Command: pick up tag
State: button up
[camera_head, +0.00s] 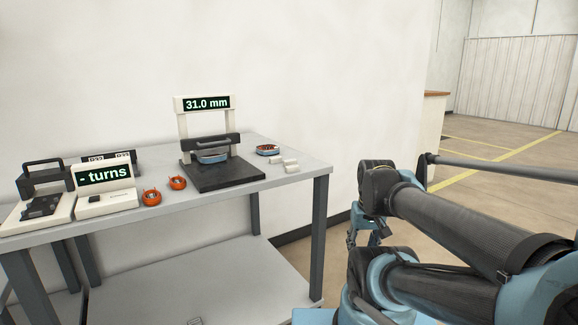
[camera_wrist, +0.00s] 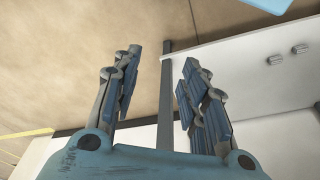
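Several small white blocks lie at the right end of the table; one white block (camera_head: 291,169) sits near the front edge. I cannot tell for sure which of them is the tag. In the wrist view two small grey-white pieces, one of them a small piece (camera_wrist: 275,57), lie on the pale tabletop at the upper right. My gripper (camera_wrist: 162,62) is open and empty, with its fingers apart over the table's edge and the floor.
The table (camera_head: 255,178) holds a gauge (camera_head: 207,104) reading 31.0 mm on a dark base, a turns counter (camera_head: 104,175), two orange rings (camera_head: 177,183) and a blue-and-orange round part (camera_head: 267,150). A table leg (camera_head: 320,240) stands at the right corner.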

jog(key=w+a+r+m, duration=0.3)
jog(key=w+r, duration=0.5)
jog(key=r, duration=0.4)
notch_tip(320, 180, up, 22)
jog(key=m+g, duration=0.2)
jog(key=m, duration=0.6)
send_over(290, 163)
jog(key=w, duration=0.2)
jog(key=f, duration=1.1)
jog(key=shift+d+f, duration=0.25)
jog(key=shift+f, duration=0.15)
jog(key=shift+s+a+f, duration=0.1)
jog(key=shift+s+f, duration=0.05)
jog(key=shift+f, duration=1.25)
jog(key=shift+s+a+f, duration=0.1)
jog(key=shift+s+f, duration=0.05)
jog(key=shift+f, duration=1.25)
jog(key=c, duration=0.9)
